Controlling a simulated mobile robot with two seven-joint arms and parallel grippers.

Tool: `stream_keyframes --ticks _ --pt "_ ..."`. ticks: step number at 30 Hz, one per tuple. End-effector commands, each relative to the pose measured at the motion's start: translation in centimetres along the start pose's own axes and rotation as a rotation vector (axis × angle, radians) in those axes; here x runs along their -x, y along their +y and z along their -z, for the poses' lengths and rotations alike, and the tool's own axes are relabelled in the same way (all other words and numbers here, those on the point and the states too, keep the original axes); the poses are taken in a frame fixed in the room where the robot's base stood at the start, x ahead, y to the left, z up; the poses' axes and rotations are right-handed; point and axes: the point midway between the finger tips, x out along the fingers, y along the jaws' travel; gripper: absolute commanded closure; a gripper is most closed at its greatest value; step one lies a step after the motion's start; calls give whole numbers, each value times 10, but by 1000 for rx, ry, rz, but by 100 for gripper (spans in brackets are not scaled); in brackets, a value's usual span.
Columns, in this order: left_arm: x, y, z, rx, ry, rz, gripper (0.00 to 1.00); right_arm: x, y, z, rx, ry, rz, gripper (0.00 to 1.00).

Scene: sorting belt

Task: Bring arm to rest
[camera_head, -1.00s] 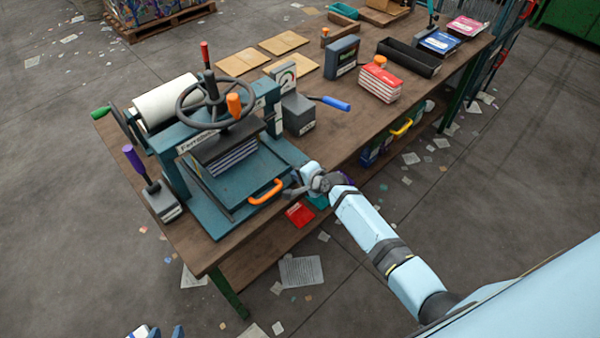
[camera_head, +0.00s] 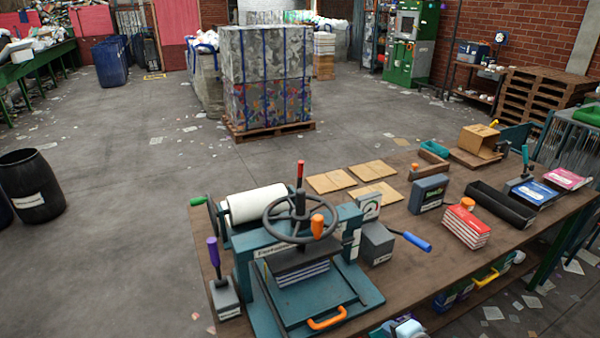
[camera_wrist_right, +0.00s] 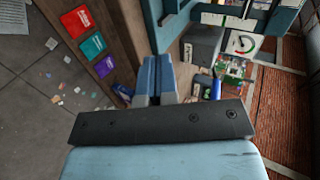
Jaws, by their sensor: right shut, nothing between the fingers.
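My right gripper (camera_wrist_right: 156,66) shows in the right wrist view with its two blue-grey fingers together and nothing between them. It points over the workbench edge, apart from the things around it. In the head view, only a small pale-blue and dark piece of my right arm shows at the bottom edge, in front of the bench (camera_head: 430,270). My left gripper is not in view.
The teal press (camera_head: 300,270) with its handwheel and orange handle stands at the bench's near left. A grey block with a blue-handled lever (camera_head: 415,241) is beside it. Red, teal and purple items (camera_wrist_right: 92,45) lie along a lower shelf. Floor left of the bench is open.

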Motion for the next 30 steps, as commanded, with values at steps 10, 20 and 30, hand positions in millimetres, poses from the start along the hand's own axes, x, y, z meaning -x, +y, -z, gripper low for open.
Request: stream_keyframes --ticks 10,20,30 --pt "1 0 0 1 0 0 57 96 87 -99 949 14 -94 100" --pt "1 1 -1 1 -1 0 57 154 104 -151 1468 -1 -85 100" --pt "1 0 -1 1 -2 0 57 153 103 -151 1472 -1 -85 100"
